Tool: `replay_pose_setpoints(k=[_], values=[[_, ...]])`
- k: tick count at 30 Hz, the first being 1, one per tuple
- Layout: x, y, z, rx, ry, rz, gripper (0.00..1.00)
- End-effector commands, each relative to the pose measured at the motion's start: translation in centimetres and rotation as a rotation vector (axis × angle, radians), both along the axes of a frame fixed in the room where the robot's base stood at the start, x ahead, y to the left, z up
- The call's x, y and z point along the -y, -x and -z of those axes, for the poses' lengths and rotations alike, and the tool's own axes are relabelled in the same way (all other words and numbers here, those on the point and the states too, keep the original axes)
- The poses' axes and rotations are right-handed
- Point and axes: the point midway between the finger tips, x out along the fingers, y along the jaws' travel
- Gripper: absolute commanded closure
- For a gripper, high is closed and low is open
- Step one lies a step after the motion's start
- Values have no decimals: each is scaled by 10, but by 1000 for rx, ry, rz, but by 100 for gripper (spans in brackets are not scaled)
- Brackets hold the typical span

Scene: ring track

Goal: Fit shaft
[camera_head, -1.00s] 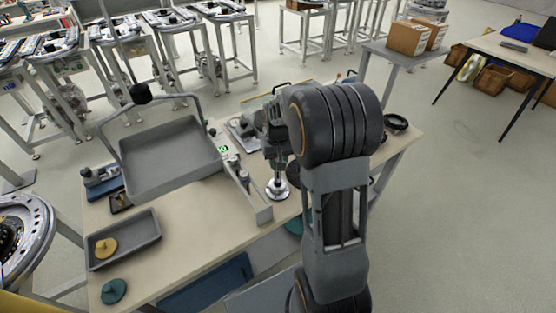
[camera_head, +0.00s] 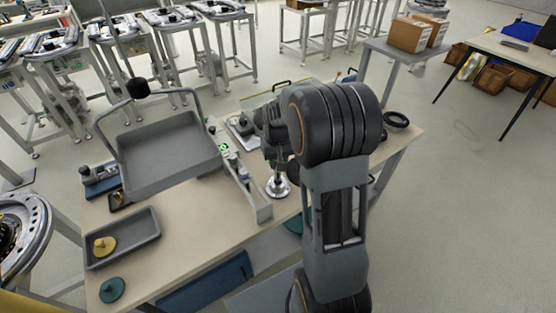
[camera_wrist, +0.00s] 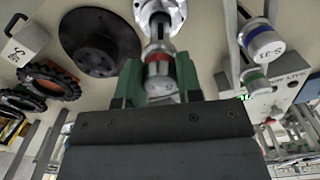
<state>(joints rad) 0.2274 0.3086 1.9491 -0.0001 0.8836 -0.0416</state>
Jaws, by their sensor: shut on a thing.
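In the wrist view my gripper (camera_wrist: 158,80) has two green fingers closed on the sides of a shaft (camera_wrist: 159,67), a silver cylinder with a red band. The shaft's far end points at a round silver flanged fitting (camera_wrist: 160,14) and meets or overlaps it in this view. I cannot tell how deep it sits. In the head view the silver fitting (camera_head: 277,187) stands on the table just below my gripper, whose fingers are mostly hidden by my arm.
A grey rack (camera_head: 263,212) with labelled cylinders (camera_wrist: 263,44) stands close beside the fitting. A black disc (camera_wrist: 100,45) and black rings (camera_wrist: 45,82) lie on the other side. A large grey tray (camera_head: 165,165) and a smaller tray (camera_head: 150,223) with a yellow part are left.

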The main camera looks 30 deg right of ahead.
Motion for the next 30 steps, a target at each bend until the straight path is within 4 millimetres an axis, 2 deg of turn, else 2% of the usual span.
replay_pose_setpoints(k=[30], values=[[0, 0, 25, 1, 0, 0, 100]])
